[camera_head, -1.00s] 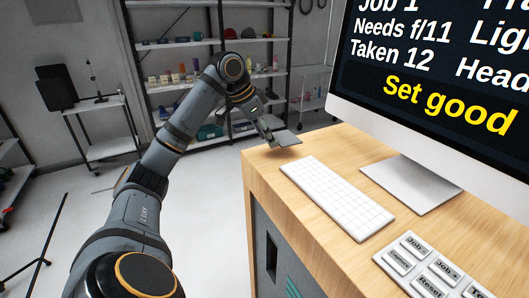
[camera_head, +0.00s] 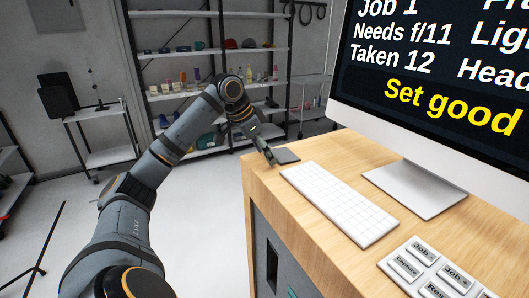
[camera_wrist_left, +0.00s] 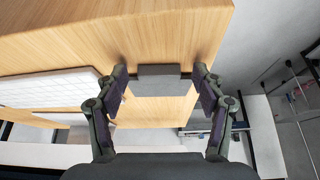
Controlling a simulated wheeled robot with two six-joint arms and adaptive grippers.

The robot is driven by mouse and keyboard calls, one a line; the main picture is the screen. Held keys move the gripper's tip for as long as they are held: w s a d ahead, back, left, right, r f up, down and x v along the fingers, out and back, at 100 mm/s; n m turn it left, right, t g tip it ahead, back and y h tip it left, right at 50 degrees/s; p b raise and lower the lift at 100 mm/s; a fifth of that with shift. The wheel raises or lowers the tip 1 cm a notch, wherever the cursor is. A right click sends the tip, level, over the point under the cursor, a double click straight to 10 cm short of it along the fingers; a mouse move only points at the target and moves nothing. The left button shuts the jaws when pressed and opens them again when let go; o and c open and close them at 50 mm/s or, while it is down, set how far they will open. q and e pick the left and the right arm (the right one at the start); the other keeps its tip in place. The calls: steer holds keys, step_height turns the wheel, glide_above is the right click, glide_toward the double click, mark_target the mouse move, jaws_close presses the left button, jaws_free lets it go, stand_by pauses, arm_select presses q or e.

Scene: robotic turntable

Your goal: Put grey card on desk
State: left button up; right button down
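The grey card (camera_head: 287,156) is flat and dark, at the far left corner of the wooden desk (camera_head: 262,177). It lies on the desk or very close above it; I cannot tell which. My left gripper (camera_head: 271,157) is at the card's left side, low at the desk corner. In the left wrist view the grey card (camera_wrist_left: 159,80) sits between the two fingers of my left gripper (camera_wrist_left: 160,72), its side edges against or very near the pads. My right gripper is not in view.
A white keyboard (camera_head: 338,203) lies on the desk near the card. A large monitor (camera_head: 440,75) on a silver stand (camera_head: 413,186) is to the right. A button panel (camera_head: 435,268) is at the front. Shelves (camera_head: 205,95) stand behind, away from the desk.

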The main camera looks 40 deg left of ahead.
arm_select(q)
steer(key=shift+r, duration=0.3)
steer(key=p+v, duration=0.2)
steer(key=v, duration=0.9)
steer(key=shift+s+r, duration=0.2)
steer(key=shift+r, duration=0.15)
